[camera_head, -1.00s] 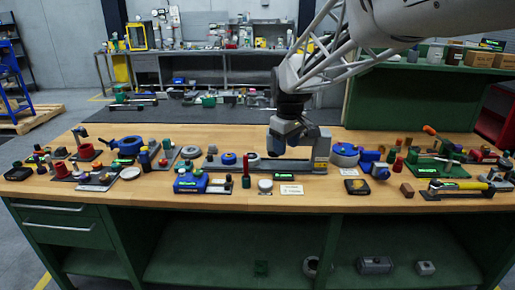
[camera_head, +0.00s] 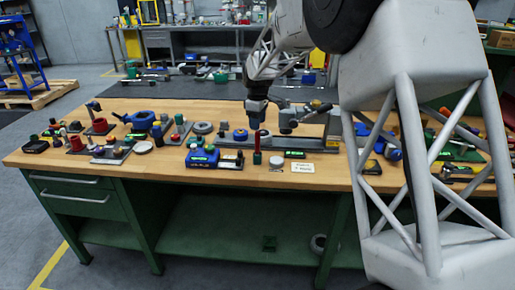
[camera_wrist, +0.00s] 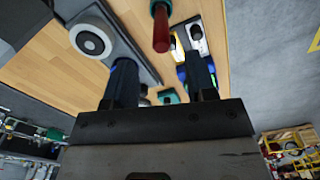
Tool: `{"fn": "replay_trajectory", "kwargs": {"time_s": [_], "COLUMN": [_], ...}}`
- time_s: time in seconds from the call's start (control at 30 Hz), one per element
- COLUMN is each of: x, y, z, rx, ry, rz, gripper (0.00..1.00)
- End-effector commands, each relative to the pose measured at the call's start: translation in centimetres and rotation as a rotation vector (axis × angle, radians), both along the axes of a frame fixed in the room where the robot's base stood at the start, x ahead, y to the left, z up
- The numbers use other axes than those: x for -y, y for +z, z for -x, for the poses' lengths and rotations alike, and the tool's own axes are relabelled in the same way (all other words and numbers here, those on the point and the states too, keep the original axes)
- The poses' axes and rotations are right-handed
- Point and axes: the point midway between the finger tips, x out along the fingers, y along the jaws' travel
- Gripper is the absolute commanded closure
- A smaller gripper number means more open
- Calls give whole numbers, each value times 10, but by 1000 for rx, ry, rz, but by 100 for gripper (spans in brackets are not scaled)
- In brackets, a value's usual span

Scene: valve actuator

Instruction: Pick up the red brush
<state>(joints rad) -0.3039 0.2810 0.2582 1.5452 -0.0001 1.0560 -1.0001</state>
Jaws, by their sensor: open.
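The red brush (camera_head: 257,142) stands upright near the front middle of the workbench, with a red upper part and a green lower part. It sits just right of a blue box with a green display. My gripper (camera_head: 257,123) points down above and slightly behind the brush in the head view; the exact gap is unclear. In the wrist view my gripper's (camera_wrist: 162,80) two dark fingers are apart with nothing held between them.
The blue box (camera_head: 202,158) is left of the brush. A white label card (camera_head: 303,168) and a small round disc (camera_head: 276,162) lie to its right. A long grey fixture (camera_head: 300,143) lies behind. Several parts crowd the left of the workbench (camera_head: 225,182); its front strip is bare.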

Motion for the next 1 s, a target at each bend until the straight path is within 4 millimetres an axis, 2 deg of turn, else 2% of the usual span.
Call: {"fn": "replay_trajectory", "kwargs": {"time_s": [0.37, 0.73, 1.0], "x": [-1, -1, -1], "y": [-2, -25, -27], "z": [-1, -1, -1], "rx": [-1, -2, -1], "ry": [5, 4, 4], "rz": [1, 0, 1], "gripper": [49, 49, 49]}}
